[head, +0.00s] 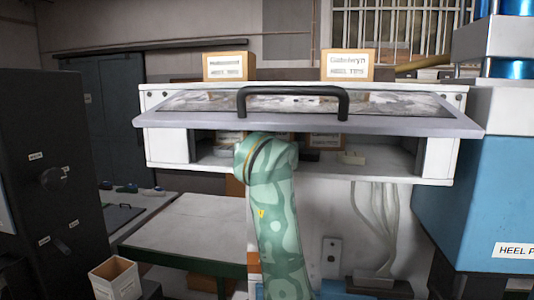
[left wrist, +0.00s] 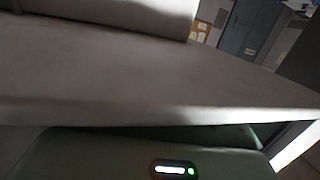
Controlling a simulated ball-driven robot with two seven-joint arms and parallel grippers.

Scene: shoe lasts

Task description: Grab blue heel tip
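I cannot make out a blue heel tip in either view. A white wall cabinet (head: 154,146) has its grey flap with a black handle (head: 293,90) raised. In the left wrist view a pale panel (left wrist: 150,85) fills most of the picture, very close. A housing with a small lit indicator shows below it. My left gripper's fingers are hidden. My right gripper is not in view.
Two labelled heel tips boxes (head: 225,66) (head: 347,65) stand on top. A blue machine (head: 490,190) is close on the right. A bare table (head: 195,225) is at lower left.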

